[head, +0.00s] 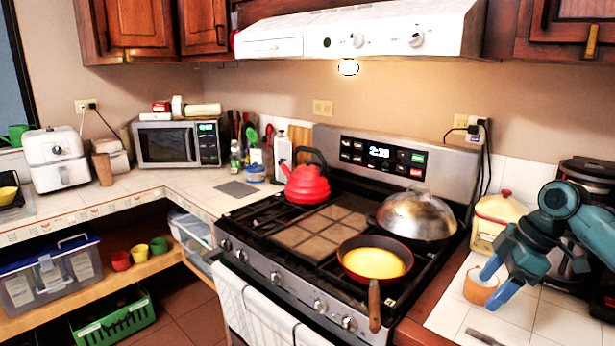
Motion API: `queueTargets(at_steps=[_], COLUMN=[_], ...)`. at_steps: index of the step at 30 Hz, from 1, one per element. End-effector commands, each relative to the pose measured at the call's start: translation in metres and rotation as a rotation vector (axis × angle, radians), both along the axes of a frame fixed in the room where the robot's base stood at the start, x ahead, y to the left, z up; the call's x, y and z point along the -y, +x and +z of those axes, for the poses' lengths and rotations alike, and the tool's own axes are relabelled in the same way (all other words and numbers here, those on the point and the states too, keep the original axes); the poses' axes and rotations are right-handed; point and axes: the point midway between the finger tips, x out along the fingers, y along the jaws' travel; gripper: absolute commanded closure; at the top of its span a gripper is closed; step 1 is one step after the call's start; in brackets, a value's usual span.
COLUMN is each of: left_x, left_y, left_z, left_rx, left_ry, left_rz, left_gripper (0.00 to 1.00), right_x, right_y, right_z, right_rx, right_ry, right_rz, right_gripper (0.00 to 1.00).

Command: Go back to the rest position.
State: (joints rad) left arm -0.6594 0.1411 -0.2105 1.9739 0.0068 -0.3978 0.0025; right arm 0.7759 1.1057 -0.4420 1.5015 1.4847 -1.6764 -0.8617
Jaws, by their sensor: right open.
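My right gripper (497,278), blue with a teal arm, comes in from the right side of the head view. Its two fingers are apart, over the white tiled counter to the right of the stove. A small orange-brown cup (480,289) with a pale top is on the counter. It appears between or just behind the fingers, and I cannot tell whether they touch it. My left gripper is not in view.
The stove (280,272) holds a red kettle (306,186), a lidded pan (417,216) and a frying pan (375,262) with yellow food, its handle jutting forward. A cream canister (497,218) and a dark appliance (588,178) stand near my right arm. A utensil (484,337) lies in front.

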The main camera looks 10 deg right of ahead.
Motion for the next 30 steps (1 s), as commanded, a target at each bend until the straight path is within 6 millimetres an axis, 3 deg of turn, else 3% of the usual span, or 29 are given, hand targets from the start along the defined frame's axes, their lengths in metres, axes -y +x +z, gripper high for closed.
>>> queueTargets(at_steps=[1, 8, 12, 16, 18, 22, 27, 30], left_x=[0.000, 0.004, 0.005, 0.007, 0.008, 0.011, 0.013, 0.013], left_y=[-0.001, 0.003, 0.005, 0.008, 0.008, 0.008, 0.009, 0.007], left_z=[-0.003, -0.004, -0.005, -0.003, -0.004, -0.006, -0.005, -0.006], left_rx=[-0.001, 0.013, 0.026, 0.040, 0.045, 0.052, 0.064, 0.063], left_ry=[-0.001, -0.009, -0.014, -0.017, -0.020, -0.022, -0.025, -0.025], left_rz=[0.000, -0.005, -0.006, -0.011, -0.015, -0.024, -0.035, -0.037], left_gripper=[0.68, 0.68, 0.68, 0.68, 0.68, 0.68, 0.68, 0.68], right_x=[-0.012, -0.076, -0.138, -0.193, -0.219, -0.255, -0.274, -0.277], right_y=[0.004, 0.009, -0.012, -0.048, -0.071, -0.115, -0.158, -0.173], right_z=[-0.027, -0.144, -0.227, -0.282, -0.301, -0.316, -0.313, -0.308], right_rx=[-0.005, 0.043, 0.110, 0.189, 0.234, 0.314, 0.407, 0.439], right_ry=[-0.004, -0.010, 0.045, 0.136, 0.196, 0.302, 0.392, 0.416], right_rz=[-0.011, -0.102, -0.193, -0.310, -0.383, -0.533, -0.689, -0.738], right_gripper=[0.34, 0.34, 0.34, 0.34, 0.34, 0.34, 0.34, 0.34])
